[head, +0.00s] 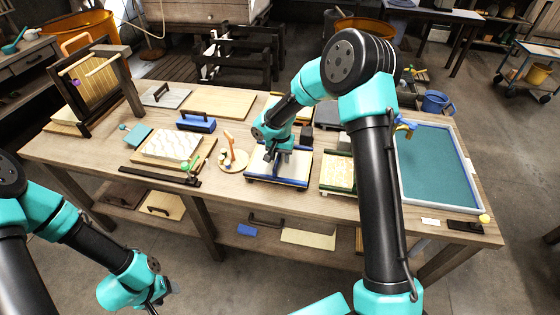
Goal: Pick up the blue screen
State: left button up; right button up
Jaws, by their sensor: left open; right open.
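A flat screen with blue edges and a pale face (292,172) lies on the middle of the workbench; I take it as the blue screen. My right gripper (270,156) points down over its left part. The gripper and wrist hide some of the screen, and I cannot tell whether the fingers touch it. The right gripper is open, with nothing visible between its fingers. My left gripper (158,304) is open and empty, low in front of the bench, near the bottom edge of the view.
A large teal tray (455,200) lies at the bench's right end. A green-edged frame (338,174) is right of the screen, and a white wavy block (170,146) is left. A dark upright frame (92,85) stands far left. My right arm hides part of the bench.

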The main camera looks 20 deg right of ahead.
dwell(0.5)
grip_shut()
